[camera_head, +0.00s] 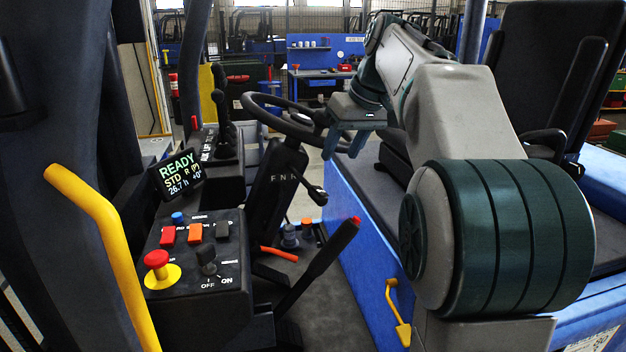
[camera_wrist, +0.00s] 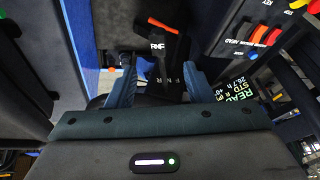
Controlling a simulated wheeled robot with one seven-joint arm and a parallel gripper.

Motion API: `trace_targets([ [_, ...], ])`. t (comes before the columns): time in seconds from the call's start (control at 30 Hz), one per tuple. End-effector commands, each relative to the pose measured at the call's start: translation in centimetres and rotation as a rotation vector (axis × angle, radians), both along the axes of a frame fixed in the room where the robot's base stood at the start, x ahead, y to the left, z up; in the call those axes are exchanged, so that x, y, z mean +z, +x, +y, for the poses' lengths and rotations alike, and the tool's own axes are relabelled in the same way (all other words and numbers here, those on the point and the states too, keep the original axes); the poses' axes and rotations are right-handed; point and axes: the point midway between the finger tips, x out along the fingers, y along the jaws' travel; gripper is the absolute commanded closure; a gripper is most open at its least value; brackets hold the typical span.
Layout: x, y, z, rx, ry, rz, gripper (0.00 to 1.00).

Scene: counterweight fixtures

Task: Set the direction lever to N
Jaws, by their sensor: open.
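The direction lever (camera_head: 315,194) is a short dark stalk with a knob on the right side of the steering column (camera_head: 272,205). It slants down and to the right, near the R end of the F N R letters on the column. The display (camera_head: 177,176) reads READY, STD and R (P). My gripper (camera_head: 347,145) is open and empty, above and right of the lever, by the steering wheel rim. In the wrist view my gripper's fingers (camera_wrist: 160,88) stand apart, with the lettered column (camera_wrist: 168,62) beyond them. I cannot clearly make out the lever there.
The steering wheel (camera_head: 262,110) is left of my gripper. A switch panel (camera_head: 198,285) with a red stop button (camera_head: 157,262) stands at lower left. The seat and blue body (camera_head: 350,205) lie to the right.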

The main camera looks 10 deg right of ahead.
Motion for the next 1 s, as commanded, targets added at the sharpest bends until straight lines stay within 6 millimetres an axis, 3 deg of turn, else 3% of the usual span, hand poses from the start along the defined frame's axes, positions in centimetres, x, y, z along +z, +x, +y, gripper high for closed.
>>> trace_targets([
  [0.1,0.5,0.6,0.0,0.016,-0.002,-0.008,0.53],
  [0.23,-0.4,1.0,0.4,0.025,-0.001,-0.007,0.53],
  [0.7,-8.9,3.9,2.7,0.025,-0.001,-0.008,0.53],
  [1.0,-11.7,5.0,3.4,0.023,-0.002,-0.01,0.53],
])
